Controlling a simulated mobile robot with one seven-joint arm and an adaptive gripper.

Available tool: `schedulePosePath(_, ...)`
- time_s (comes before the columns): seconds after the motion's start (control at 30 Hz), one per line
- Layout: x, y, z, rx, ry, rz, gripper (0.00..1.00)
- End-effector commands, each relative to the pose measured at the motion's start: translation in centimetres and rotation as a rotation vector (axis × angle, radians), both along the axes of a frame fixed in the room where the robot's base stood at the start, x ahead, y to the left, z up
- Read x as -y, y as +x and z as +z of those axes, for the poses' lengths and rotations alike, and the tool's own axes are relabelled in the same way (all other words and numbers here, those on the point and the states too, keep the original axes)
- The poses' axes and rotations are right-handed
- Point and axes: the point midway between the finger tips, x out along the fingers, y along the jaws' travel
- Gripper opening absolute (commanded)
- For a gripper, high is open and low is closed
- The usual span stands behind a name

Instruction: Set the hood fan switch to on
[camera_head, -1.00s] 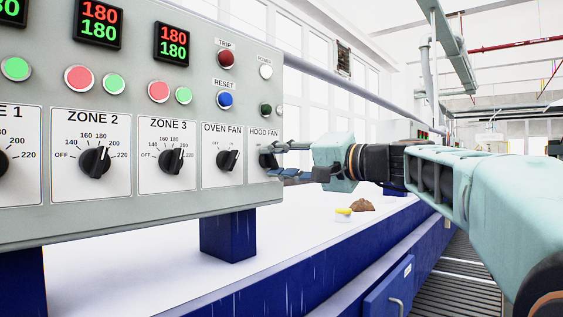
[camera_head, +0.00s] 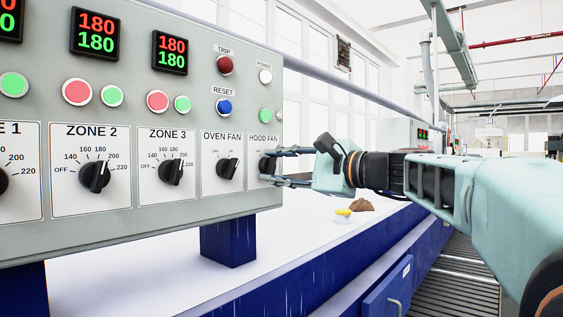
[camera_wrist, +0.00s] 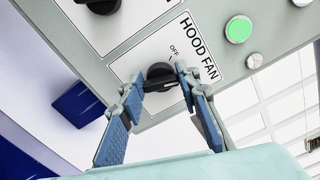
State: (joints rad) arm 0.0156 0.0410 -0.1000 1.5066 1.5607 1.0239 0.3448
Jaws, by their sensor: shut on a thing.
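The hood fan switch is a black rotary knob (camera_wrist: 159,76) on a white plate marked HOOD FAN (camera_head: 263,137), at the right end of the grey control panel (camera_head: 120,215). My gripper (camera_head: 270,167) reaches it from the right in the head view, one finger above the other. In the wrist view my gripper (camera_wrist: 158,84) has its two fingertips on either side of the knob, shut on it. The fingers partly hide the knob, and its exact pointer setting is hard to read. The green lamp (camera_wrist: 238,29) above the plate is lit.
The oven fan knob (camera_head: 228,168) is close to the left of the hood fan plate. The zone 3 knob (camera_head: 171,172) is farther left. A brown lump (camera_head: 362,205) and a small yellow-topped item (camera_head: 343,212) lie on the white surface behind. Open space lies right of the panel.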

Motion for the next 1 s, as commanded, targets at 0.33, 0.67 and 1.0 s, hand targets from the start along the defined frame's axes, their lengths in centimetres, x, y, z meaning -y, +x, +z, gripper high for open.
schedulePosePath(0.33, 0.03, 0.02, 0.1, -0.139, 0.107, 0.0, 0.06)
schedulePosePath(0.67, 0.05, 0.04, 0.06, -0.176, 0.137, 0.0, 0.06)
schedulePosePath(1.0, 0.04, 0.04, 0.04, -0.177, 0.138, 0.0, 0.34)
